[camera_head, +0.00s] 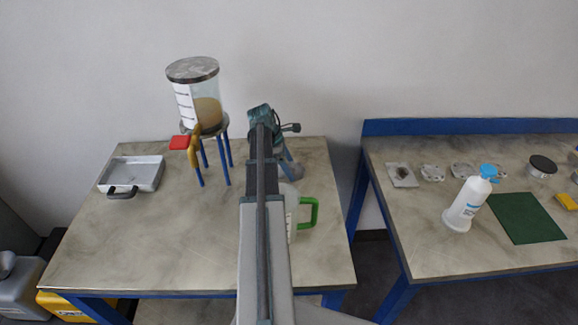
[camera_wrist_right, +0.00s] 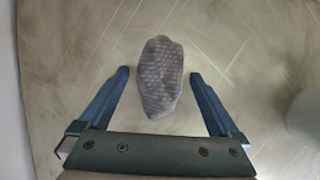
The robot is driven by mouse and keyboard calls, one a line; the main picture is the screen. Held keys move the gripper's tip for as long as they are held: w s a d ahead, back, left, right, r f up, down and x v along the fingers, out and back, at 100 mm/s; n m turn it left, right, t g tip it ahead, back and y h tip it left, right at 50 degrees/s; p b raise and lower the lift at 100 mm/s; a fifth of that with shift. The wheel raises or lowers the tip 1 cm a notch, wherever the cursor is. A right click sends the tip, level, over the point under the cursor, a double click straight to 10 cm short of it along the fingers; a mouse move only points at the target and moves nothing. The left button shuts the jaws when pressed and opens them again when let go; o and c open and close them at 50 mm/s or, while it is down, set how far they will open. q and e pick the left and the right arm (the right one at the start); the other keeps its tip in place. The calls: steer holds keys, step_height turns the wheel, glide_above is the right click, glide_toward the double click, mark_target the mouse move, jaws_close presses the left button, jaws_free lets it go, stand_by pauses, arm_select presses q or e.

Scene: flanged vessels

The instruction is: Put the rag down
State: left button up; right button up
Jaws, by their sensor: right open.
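The rag (camera_wrist_right: 158,78) is a grey, patterned, crumpled cloth. In the right wrist view it appears to lie on the stone-like top of the left table (camera_head: 180,240), between my right gripper's two blue fingers. My right gripper (camera_wrist_right: 159,75) is open, with a gap on each side of the rag. In the head view my right gripper (camera_head: 287,162) points down over the back right part of this table, and my own arm hides much of it. I cannot make out the rag clearly there. My left gripper is not in view.
A jug with a green handle (camera_head: 308,212) stands close to my right arm. A glass vessel (camera_head: 205,100) on blue legs with a red-handled valve stands at the back. A grey tray (camera_head: 140,173) is at left. The right table (camera_head: 420,240) holds a white bottle (camera_head: 467,203) and a green mat (camera_head: 526,218).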

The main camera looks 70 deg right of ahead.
steer(key=p+v, duration=1.1)
steer(key=v, duration=0.1)
steer(key=shift+r, duration=0.1)
